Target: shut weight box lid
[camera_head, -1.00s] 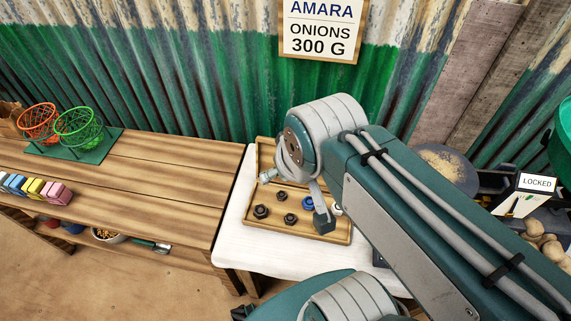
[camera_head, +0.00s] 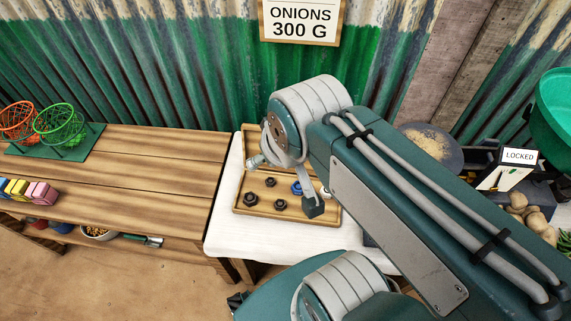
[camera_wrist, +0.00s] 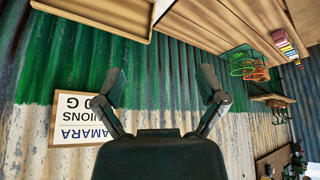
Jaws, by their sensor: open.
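The weight box (camera_head: 240,208) is a shallow wooden tray on a white-topped table, with several dark hexagonal weights and a blue one in it. Its lid (camera_head: 248,139) appears to stand raised at the back, mostly hidden behind my wrist. A wooden panel at the top left of the wrist view, probably this lid (camera_wrist: 95,14), shows with its frame edge towards the wall sign. My gripper (camera_wrist: 163,88) is open and empty, its two dark fingers spread wide before the green wall. In the head view my wrist and gripper hang over the box; any contact with the lid is hidden.
A corrugated wall (camera_head: 160,70) with an onion sign (camera_head: 300,25) stands close behind. A wooden bench (camera_head: 150,165) at left bears wire baskets (camera_head: 58,124) and coloured blocks (camera_head: 30,190). At right are a grain pan (camera_head: 432,147), a "LOCKED" scale (camera_head: 510,165) and a green bowl (camera_head: 565,105).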

